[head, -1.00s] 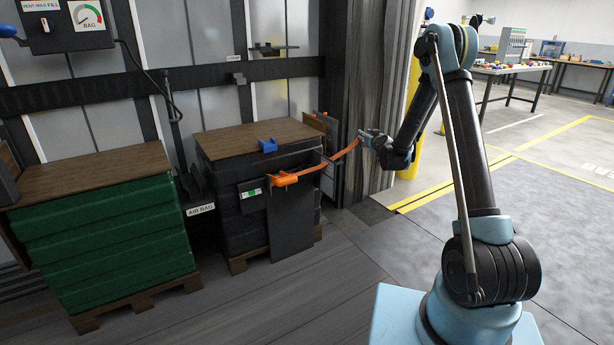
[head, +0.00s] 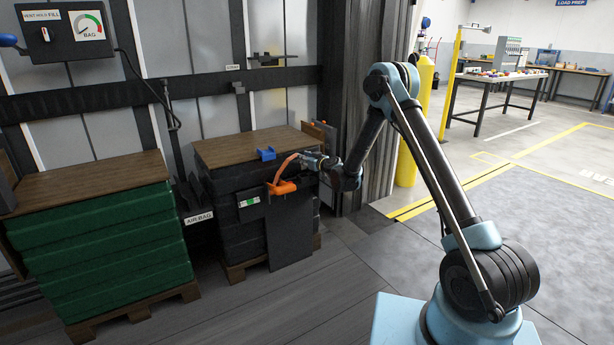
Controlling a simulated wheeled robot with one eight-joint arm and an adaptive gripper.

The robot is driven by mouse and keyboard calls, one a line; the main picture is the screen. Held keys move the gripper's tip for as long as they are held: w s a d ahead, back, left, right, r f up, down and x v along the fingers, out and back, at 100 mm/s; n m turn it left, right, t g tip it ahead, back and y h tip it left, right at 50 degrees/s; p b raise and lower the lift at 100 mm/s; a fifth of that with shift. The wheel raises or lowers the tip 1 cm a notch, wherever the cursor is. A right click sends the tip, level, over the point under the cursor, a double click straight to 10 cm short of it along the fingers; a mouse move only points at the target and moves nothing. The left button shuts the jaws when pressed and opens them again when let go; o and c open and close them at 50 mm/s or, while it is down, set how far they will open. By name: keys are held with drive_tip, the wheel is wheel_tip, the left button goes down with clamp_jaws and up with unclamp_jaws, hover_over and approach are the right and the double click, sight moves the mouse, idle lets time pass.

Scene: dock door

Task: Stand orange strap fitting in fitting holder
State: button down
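An orange strap (head: 284,167) rises in an arc from an orange buckle-like body (head: 281,188) at the front of the dark stack to my gripper. My gripper (head: 306,160) is at the stack's right front, at about the height of its top, and appears shut on the strap's far end. The orange strap fitting at that end is too small and too covered by the fingers to make out. A blue open-topped bracket (head: 266,154), which looks like the fitting holder, sits on the wooden top, left of my gripper and apart from it. It looks empty.
The dark wrapped stack has a wooden top (head: 232,148) and a dark panel (head: 290,235) hanging in front. A green stack (head: 105,235) stands left, with an AIR BAG sign (head: 199,218) between. An upright brown board (head: 318,133) is behind my gripper. Floor in front is clear.

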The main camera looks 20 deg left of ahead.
drive_tip(key=shift+f, duration=3.15)
drive_tip(key=c, duration=1.2)
unclamp_jaws()
drive_tip(key=shift+c, duration=0.2)
drive_tip(key=shift+s+d, duration=0.1)
drive_tip(key=v, duration=1.1)
drive_tip(key=shift+s+d, duration=0.2)
drive_tip(key=shift+d, duration=0.15)
drive_tip(key=shift+r, duration=0.2)
